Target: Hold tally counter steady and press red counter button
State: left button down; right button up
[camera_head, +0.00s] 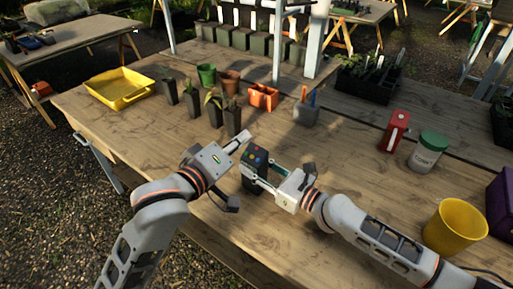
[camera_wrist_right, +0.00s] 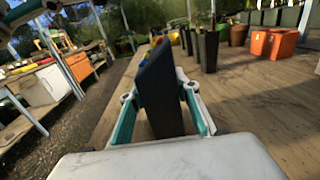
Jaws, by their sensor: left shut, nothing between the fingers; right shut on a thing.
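The tally counter (camera_head: 255,168) is a dark upright block with several small coloured buttons on its top, near the table's front edge. In the right wrist view the dark counter (camera_wrist_right: 161,92) stands between the fingers, with blue and yellow spots at its upper end. My right gripper (camera_head: 259,180) is shut on its sides from the right. My left gripper (camera_head: 244,138) is shut and empty, with its tips close to the counter's top at the upper left. I cannot tell whether the tips touch it. The red button is too small to make out surely.
The wooden table (camera_head: 180,140) holds dark plant pots (camera_head: 233,118) behind the left gripper, an orange holder (camera_head: 263,97) and a grey caddy (camera_head: 306,112).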

jog(key=o, duration=1.3)
jog(key=shift+c, duration=0.2)
